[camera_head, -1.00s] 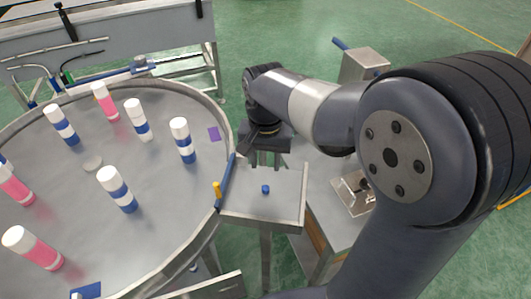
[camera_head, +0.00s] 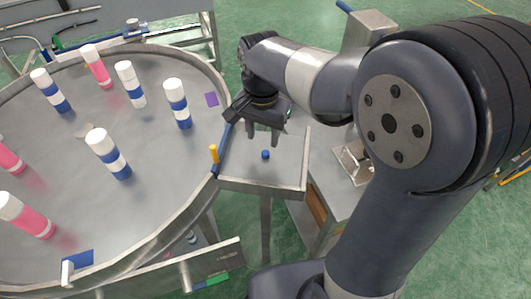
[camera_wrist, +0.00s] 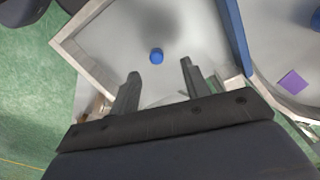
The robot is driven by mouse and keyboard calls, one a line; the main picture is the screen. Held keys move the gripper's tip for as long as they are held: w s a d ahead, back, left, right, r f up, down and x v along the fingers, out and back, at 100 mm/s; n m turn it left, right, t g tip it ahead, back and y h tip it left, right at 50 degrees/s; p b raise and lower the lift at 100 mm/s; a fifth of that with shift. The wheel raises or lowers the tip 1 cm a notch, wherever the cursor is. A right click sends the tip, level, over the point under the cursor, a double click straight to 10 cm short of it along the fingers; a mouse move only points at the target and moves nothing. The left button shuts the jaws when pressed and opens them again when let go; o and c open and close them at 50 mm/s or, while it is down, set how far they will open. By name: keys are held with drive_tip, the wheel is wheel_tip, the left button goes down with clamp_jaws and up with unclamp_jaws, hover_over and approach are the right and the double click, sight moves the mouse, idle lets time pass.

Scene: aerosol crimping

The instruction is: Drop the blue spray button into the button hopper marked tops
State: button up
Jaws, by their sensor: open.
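The blue spray button (camera_head: 265,154) stands on a small grey metal side tray (camera_head: 285,183) beside the round table. It also shows in the wrist view (camera_wrist: 156,56), just beyond my fingertips and roughly between their lines. My gripper (camera_head: 263,136) is open and empty above the tray, its fingers pointing down. In the wrist view the two fingers (camera_wrist: 160,68) are spread apart with the button clear of both. I cannot make out a hopper marked tops in either view.
A round rimmed table (camera_head: 60,190) on the left carries several cans with white caps, blue-banded or pink. A yellow peg (camera_head: 214,154) and a blue bar stand at the tray's left edge. A purple square (camera_head: 211,99) lies on the table. A metal fixture (camera_head: 352,160) is right.

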sight(265, 156)
drive_tip(key=shift+s+d+f, duration=0.1)
drive_tip(key=shift+d+f, duration=0.05)
drive_tip(key=shift+f, duration=1.25)
drive_tip(key=shift+s+d+f, duration=0.1)
drive_tip(key=shift+d+f, duration=0.05)
drive_tip(key=shift+f, duration=1.2)
drive_tip(key=shift+c, duration=0.4)
drive_tip(key=shift+w, duration=0.1)
clamp_jaws()
